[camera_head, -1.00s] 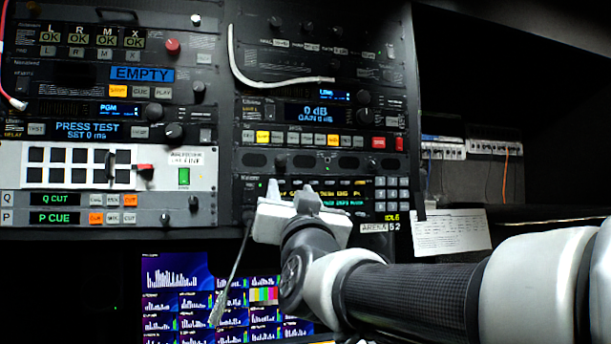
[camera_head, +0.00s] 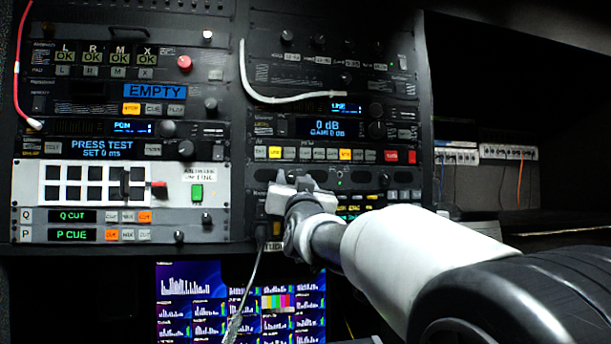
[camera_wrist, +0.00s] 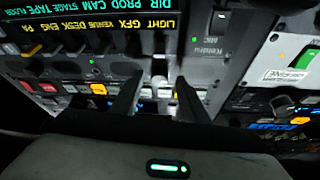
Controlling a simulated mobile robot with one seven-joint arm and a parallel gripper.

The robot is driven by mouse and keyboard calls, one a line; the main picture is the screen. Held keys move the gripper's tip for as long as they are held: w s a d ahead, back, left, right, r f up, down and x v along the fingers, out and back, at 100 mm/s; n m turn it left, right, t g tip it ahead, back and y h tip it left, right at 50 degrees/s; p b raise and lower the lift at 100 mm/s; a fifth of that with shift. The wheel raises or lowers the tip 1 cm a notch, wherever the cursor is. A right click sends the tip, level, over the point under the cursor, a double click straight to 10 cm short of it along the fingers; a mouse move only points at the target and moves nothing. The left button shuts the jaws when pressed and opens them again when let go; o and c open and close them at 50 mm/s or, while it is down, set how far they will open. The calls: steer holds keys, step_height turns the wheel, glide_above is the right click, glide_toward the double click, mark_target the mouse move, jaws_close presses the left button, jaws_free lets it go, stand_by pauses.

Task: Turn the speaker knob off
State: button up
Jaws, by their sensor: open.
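A dark strip with oval grilles (camera_head: 346,179) runs across the right-hand rack below a row of lit buttons. A small dark round knob (camera_head: 384,180) sits toward its right side and looks like the speaker knob, but its label and pointer are too small to read. My gripper (camera_head: 297,183) is left of that knob, in front of the strip's left half and the intercom panel below. In the wrist view my gripper (camera_wrist: 158,90) shows two dark, spread fingers with nothing held between them.
The intercom panel (camera_wrist: 150,40) with lit labels and small keys is close to my fingers. Lit buttons (camera_head: 345,154) sit above the strip. A loose grey cable (camera_head: 249,270) hangs beside my gripper. Monitors (camera_head: 240,300) are below; a dark open bay lies right.

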steer(key=shift+w+r, duration=0.15)
steer(key=shift+w, duration=0.15)
jaws_close()
steer(key=shift+n+b, duration=0.3)
steer(key=shift+b, duration=0.15)
